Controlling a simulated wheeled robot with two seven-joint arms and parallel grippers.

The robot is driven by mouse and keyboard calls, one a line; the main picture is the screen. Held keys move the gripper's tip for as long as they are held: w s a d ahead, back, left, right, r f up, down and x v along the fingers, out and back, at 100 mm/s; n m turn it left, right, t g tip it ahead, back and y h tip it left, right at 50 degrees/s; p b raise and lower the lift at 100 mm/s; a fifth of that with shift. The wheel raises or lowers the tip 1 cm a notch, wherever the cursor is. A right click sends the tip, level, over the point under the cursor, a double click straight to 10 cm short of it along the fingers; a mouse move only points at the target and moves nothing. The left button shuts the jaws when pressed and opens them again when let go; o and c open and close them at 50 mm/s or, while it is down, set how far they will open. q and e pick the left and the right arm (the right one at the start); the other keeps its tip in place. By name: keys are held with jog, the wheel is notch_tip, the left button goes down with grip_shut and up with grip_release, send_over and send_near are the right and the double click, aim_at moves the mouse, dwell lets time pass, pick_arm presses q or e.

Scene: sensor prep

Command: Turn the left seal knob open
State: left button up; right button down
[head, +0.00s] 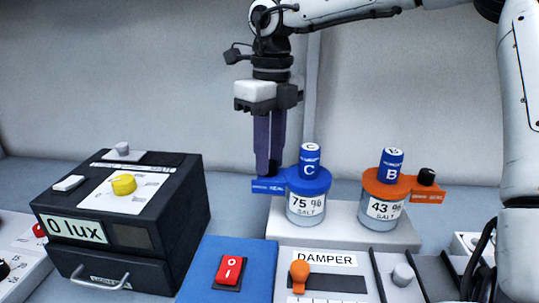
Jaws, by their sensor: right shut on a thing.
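The left jar (306,209) is labelled 75 % salt and has a blue lid (308,181) marked C. A blue arm (268,186) sticks out from this lid to the left. My right gripper (270,172) points straight down over that arm, its purple fingers close together. It is shut on the left seal knob, which is mostly hidden between the fingertips. The right jar (384,212), labelled 43 % salt, has an orange lid (385,187) marked B, with a black knob (427,176) on its right arm. My left gripper is out of view.
Both jars stand on a pale block (340,230). A black box (180,230) with a yellow knob (124,184) and a 0 lux display is at left. In front are a blue panel with a red switch (229,270) and an orange damper slider (299,275).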

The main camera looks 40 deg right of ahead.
aim_at(271, 161)
jog(key=c, duration=1.5)
grip_release()
notch_tip(271, 161, up, 10)
jog(key=shift+d+r+p, duration=0.15)
jog(key=shift+r+p, duration=0.05)
jog(key=shift+p, duration=0.2)
